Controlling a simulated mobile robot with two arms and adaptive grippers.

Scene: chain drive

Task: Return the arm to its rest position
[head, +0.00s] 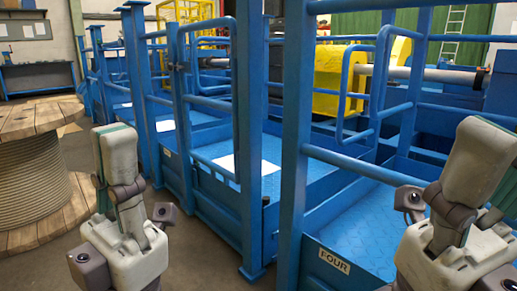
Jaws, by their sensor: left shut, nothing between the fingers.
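My left arm (120,160) stands folded upright at the lower left of the head view, with pale links and dark joints. My left gripper (163,214) is a small dark shape beside it; it looks shut and empty, though its fingers are hard to make out. My right arm (478,160) is folded in a similar way at the lower right, partly cut off by the frame edge. A small dark part shows at its left side, but I cannot make out the right gripper's fingers or what they hold.
A large wooden cable reel (35,185) stands close by my left arm. Blue railings and posts (250,150) fill the middle, with a blue platform marked FOUR (335,260) near my right arm. A strip of grey floor (200,255) is free between.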

